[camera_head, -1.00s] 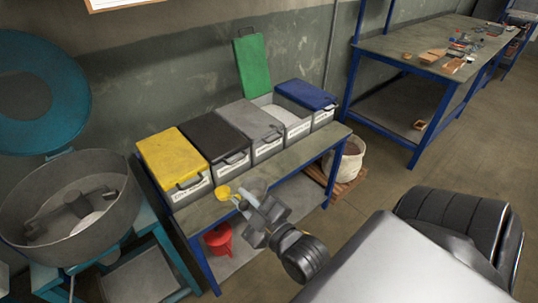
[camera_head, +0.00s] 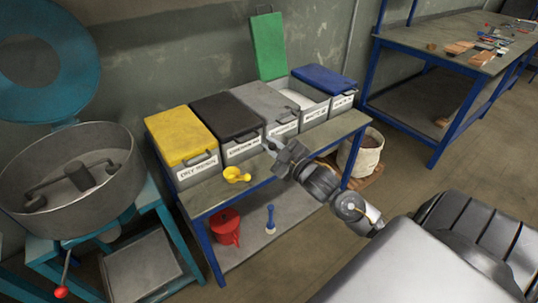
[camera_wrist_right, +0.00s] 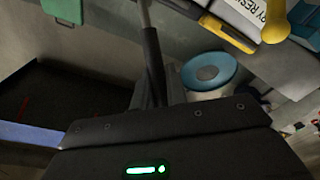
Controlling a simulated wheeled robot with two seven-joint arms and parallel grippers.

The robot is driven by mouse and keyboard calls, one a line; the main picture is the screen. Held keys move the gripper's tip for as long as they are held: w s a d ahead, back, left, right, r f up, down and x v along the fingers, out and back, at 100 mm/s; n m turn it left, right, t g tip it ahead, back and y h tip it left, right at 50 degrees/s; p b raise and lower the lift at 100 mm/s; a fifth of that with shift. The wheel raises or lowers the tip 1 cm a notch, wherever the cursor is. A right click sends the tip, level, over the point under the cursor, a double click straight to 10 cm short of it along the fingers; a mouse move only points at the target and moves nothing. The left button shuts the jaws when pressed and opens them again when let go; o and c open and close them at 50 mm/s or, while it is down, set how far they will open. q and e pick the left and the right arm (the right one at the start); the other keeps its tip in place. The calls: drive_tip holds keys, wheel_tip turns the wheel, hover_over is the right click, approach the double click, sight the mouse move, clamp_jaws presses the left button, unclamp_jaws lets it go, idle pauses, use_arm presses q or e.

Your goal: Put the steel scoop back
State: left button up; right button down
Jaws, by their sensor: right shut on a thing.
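My right gripper (camera_head: 278,149) is above the front edge of the bin bench, before the grey-lidded bin. In the right wrist view it is shut on the dark handle of the steel scoop (camera_wrist_right: 152,48), whose grey metal shaft runs out of the top of the picture. The scoop's bowl is outside that view, and in the head view I cannot make the scoop out clearly against the gripper. The bin with white contents (camera_head: 317,112) is open, its green lid (camera_head: 268,46) raised upright behind it. My left gripper is not in view.
Yellow (camera_head: 181,136), black (camera_head: 227,116), grey (camera_head: 264,99) and blue (camera_head: 324,79) lids cover the other bins. A yellow scoop (camera_head: 235,174) lies on the bench front. A red jug (camera_head: 226,226) and blue scoop (camera_head: 270,219) stand on the lower shelf. A mixer (camera_head: 65,190) is left.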

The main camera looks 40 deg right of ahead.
drive_tip(key=w+d+f, duration=0.1)
drive_tip(key=w+f, duration=0.1)
drive_tip(key=w+d+f, duration=0.1)
drive_tip(key=w+f, duration=0.1)
drive_tip(key=w+d+f, duration=0.1)
drive_tip(key=w+f, duration=0.1)
drive_tip(key=shift+w+d+f, duration=0.15)
drive_tip(key=shift+d+f, duration=0.15)
drive_tip(key=shift+f, duration=0.1)
wheel_tip(320, 180, down, 4)
drive_tip(key=shift+w+d+r, duration=0.1)
drive_tip(key=shift+w, duration=0.05)
drive_tip(key=c, duration=1.4)
unclamp_jaws()
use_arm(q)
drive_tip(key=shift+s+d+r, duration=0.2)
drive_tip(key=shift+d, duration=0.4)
use_arm(e)
drive_tip(key=shift+r, duration=0.1)
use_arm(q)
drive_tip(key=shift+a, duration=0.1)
